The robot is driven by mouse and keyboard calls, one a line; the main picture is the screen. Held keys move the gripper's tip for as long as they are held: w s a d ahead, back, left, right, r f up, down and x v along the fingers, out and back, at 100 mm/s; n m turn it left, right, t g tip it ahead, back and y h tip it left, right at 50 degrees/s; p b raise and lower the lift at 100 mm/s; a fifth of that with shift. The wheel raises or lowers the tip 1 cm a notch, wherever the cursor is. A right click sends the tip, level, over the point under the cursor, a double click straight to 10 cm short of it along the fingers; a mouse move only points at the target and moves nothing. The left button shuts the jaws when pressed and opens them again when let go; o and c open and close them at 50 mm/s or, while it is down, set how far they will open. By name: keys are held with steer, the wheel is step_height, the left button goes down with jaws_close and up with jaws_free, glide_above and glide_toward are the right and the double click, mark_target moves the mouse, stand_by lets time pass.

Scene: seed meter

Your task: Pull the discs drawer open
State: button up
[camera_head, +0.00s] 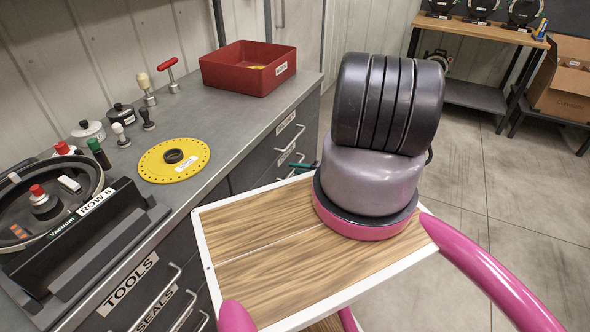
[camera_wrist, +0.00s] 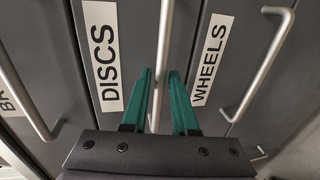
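The discs drawer (camera_wrist: 135,25) fills the middle of the wrist view, with a dark grey front and a white DISCS label (camera_wrist: 104,55). It appears shut. Its metal bar handle (camera_wrist: 166,30) lies to the right of the label in that view. My gripper (camera_wrist: 159,82) is open, with one green finger on each side of the handle. I cannot tell whether either finger touches it. In the head view a green fingertip (camera_head: 302,164) shows beside the drawer fronts at the counter's far end; my arm hides most of the gripper.
The wheels drawer (camera_wrist: 258,30) and its handle (camera_wrist: 272,62) are close on the right in the wrist view. Another bar handle (camera_wrist: 22,95) is on the left. In the head view the grey counter (camera_head: 225,130) carries a red bin (camera_head: 235,75) and a yellow disc (camera_head: 155,165).

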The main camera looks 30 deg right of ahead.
steer(key=shift+w+a, duration=0.2)
steer(key=shift+w, duration=0.05)
jaws_close()
stand_by(1.4)
